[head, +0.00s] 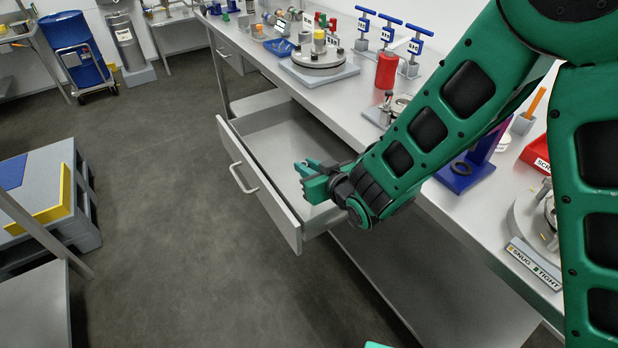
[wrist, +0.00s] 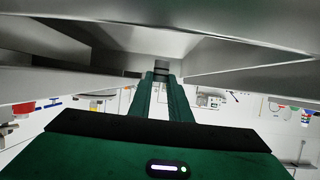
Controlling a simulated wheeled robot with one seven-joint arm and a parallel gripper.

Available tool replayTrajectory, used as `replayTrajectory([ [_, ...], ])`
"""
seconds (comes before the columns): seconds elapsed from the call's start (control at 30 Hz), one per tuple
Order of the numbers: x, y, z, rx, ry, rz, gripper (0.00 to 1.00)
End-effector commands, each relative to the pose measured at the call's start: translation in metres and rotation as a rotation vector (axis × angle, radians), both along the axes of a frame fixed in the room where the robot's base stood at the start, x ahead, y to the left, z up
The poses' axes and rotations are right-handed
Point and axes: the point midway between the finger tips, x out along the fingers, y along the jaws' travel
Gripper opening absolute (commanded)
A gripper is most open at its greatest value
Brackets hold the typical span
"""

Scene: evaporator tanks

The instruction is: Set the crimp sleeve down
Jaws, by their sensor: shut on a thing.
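My gripper (head: 312,178) is green and reaches over the open drawer (head: 240,138) under the bench, near the drawer's front right corner. In the wrist view its two long fingers (wrist: 161,76) are close together, shut on a small grey piece at their tips, the crimp sleeve (wrist: 161,66). The sleeve is mostly hidden by the fingers, and I cannot make it out in the head view. The visible part of the drawer's floor looks bare. I cannot tell the gap between the sleeve and the drawer floor.
The bench top (head: 350,112) above the drawer carries a round fixture (head: 318,60), a red cylinder (head: 386,70) and several blue-handled tools. The drawer front (head: 262,185) with its handle stands out into the aisle. The floor (head: 180,200) to the left is clear, up to a grey platform (head: 45,190).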

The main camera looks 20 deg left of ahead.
Motion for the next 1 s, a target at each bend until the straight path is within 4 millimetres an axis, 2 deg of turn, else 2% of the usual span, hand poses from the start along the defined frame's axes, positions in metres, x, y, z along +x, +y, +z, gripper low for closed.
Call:
replayTrajectory([
  [0.17, 0.001, 0.000, -0.007, -0.001, 0.000, 0.003, 0.00],
  [0.43, 0.001, 0.000, -0.039, -0.004, 0.001, 0.003, 0.00],
  [1.0, 0.001, 0.000, -0.049, -0.001, 0.000, 0.004, 0.00],
])
